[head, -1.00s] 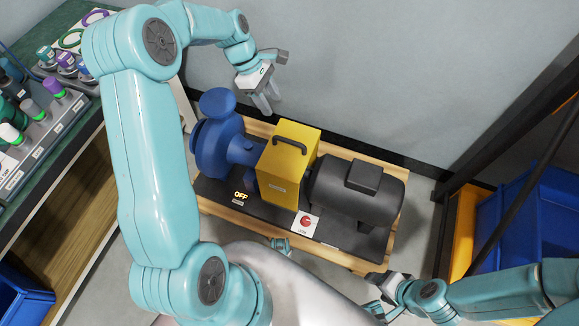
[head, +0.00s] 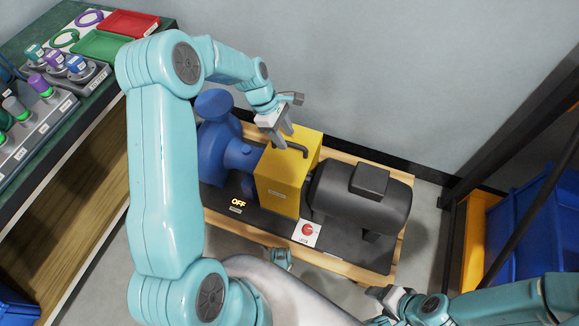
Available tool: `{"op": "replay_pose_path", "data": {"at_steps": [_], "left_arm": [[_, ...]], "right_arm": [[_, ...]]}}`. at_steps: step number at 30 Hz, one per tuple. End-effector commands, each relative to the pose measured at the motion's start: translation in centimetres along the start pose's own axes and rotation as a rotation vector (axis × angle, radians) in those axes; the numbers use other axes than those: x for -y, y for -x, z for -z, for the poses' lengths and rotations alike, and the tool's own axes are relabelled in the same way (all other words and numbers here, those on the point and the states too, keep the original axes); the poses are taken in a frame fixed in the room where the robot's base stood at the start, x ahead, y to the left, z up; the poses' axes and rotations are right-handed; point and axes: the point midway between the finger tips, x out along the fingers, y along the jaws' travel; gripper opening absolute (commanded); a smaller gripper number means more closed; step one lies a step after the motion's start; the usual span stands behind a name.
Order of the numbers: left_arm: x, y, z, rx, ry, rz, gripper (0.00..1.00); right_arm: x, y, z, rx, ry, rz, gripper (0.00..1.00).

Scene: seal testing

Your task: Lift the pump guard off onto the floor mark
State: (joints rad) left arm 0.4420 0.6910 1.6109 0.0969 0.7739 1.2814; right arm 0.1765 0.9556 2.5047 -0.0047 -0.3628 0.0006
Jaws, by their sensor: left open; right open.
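The yellow pump guard (head: 281,184) stands on the dark pump base between the blue pump (head: 222,150) and the dark grey motor (head: 362,194). A black handle (head: 297,146) is on its top. My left gripper (head: 285,141) is open at the handle's left end, its fingers pointing down. I cannot tell whether they touch the handle. My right gripper (head: 375,305) is low in the picture, in front of the wooden pallet, and holds nothing that I can see. The floor mark cannot be made out.
A dark rack with blue bins (head: 530,215) stands at the right. Grey floor shows around the pallet.

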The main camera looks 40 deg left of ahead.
Motion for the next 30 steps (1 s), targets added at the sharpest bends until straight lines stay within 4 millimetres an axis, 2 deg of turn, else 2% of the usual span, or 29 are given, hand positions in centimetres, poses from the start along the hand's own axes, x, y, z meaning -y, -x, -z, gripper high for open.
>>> {"op": "replay_pose_path", "data": {"at_steps": [1,6,14,17,18,19,30], "left_arm": [[0.1,-1.2,0.0,0.001,-0.001,0.004,0.47],[0.1,-4.0,-0.1,0.001,0.000,0.004,0.47],[0.0,-4.3,-0.2,0.000,0.001,0.001,0.47],[0.0,-4.3,-0.2,0.000,0.001,0.001,0.17],[0.0,-4.3,-0.2,0.000,0.001,0.001,0.04],[0.0,-4.3,-0.2,0.000,0.001,0.001,0.00],[0.0,-4.3,-0.2,0.000,0.000,0.001,0.00]], "right_arm": [[-0.3,-0.7,0.1,-0.001,-0.002,0.000,0.61],[-0.9,-1.8,0.4,-0.010,-0.011,-0.001,0.61],[-0.9,-1.7,0.5,-0.012,-0.013,-0.001,0.61],[-0.9,-1.7,0.5,-0.012,-0.013,-0.001,0.61],[-0.9,-1.7,0.5,-0.012,-0.013,-0.001,0.61],[-0.9,-1.7,0.5,-0.012,-0.013,-0.001,0.61],[-0.9,-1.7,0.5,-0.012,-0.012,-0.001,0.61]]}}
